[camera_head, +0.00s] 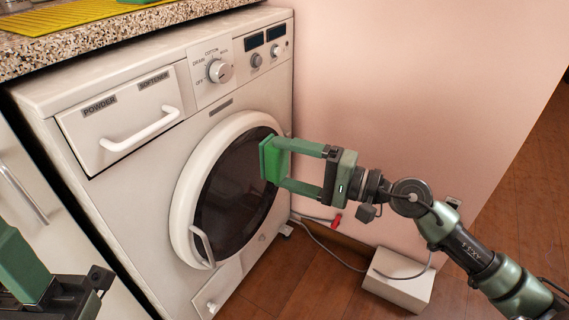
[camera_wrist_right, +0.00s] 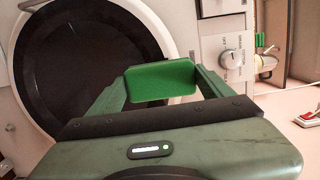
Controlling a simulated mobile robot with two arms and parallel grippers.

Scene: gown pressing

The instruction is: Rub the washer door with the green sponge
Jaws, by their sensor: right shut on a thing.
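The white washer (camera_head: 110,88) stands against the pink wall. Its round door (camera_head: 215,205) is closed, with dark glass, a white rim and a handle at lower left. The door also fills the left of the right wrist view (camera_wrist_right: 75,65). My right gripper (camera_head: 277,163) is shut on the green sponge (camera_head: 271,160), held at the door's right edge. The sponge shows between the fingers in the wrist view (camera_wrist_right: 160,84). I cannot tell if it touches the door. My left gripper (camera_head: 22,265) is partly in view at lower left; its fingertips are unclear.
A speckled counter (camera_head: 110,38) with a yellow mat (camera_head: 60,14) is above the washer. A control knob (camera_head: 220,71) and powder drawer (camera_head: 125,120) are above the door. Wooden floor is free at right.

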